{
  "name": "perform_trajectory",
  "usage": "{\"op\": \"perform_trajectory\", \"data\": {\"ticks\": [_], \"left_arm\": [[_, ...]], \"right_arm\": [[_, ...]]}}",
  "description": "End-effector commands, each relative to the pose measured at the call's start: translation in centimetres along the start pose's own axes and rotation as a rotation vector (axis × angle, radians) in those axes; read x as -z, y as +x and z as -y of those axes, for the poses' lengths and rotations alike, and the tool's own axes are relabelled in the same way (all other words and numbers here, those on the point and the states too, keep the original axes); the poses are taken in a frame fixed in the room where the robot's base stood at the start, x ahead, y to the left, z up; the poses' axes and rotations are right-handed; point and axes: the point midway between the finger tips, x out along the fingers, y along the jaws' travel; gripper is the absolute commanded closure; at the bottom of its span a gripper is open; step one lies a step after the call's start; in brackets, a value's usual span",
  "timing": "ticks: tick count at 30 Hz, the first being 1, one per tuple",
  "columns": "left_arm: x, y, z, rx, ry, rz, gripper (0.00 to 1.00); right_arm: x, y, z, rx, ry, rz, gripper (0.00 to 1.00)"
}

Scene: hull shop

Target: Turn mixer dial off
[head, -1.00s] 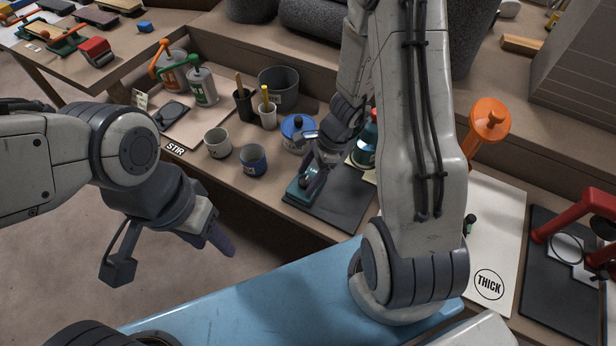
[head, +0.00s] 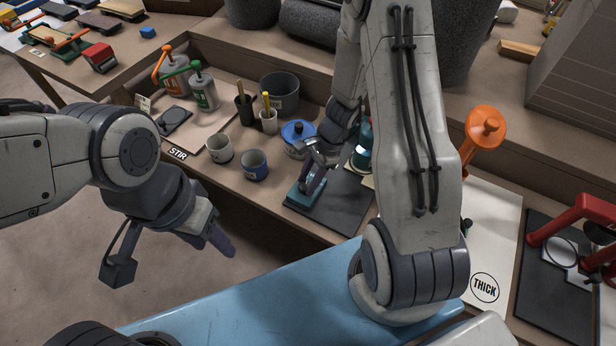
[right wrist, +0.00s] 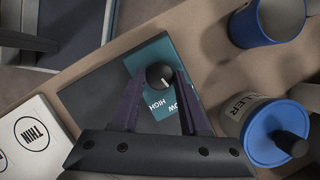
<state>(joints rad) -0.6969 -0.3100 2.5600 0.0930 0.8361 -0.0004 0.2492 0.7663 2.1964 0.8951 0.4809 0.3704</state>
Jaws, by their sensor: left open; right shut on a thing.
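The mixer dial (right wrist: 160,76) is a round black knob with a white pointer line, on a teal mixer base (right wrist: 150,55) lettered HIGH and LOW. The base also shows in the head view (head: 301,198), on a dark mat. My right gripper (right wrist: 160,80) has its fingers on both sides of the dial and is shut on it. In the head view my right gripper (head: 314,181) hides the dial. The pointer aims down and to the right in the wrist view, near LOW. My left gripper (head: 222,243) is open and empty, over the floor at the left.
A blue-lidded can (right wrist: 275,132) stands close beside my right gripper. A blue cup (head: 254,165) and a white cup (head: 219,149) stand left of the mixer. The card marked THIN (right wrist: 35,140) lies beside the dark mat (head: 335,205). The mat's front part is clear.

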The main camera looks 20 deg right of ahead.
Motion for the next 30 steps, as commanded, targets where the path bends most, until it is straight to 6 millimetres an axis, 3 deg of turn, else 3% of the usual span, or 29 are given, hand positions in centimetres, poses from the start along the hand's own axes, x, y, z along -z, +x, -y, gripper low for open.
{"op": "perform_trajectory", "data": {"ticks": [1, 12, 30], "left_arm": [[0.1, -0.9, -0.1, 0.000, 0.000, 0.000, 0.50], [0.2, -3.7, -0.3, 0.000, 0.000, 0.000, 0.50], [0.3, -5.2, -0.4, 0.000, 0.000, 0.000, 0.50]], "right_arm": [[-0.2, -0.4, 0.0, -0.019, -0.040, 0.001, 1.00], [-0.2, -0.3, 0.3, -0.145, -0.346, 0.000, 1.00], [-0.2, 0.0, 0.4, -0.256, -0.612, 0.002, 1.00]]}}
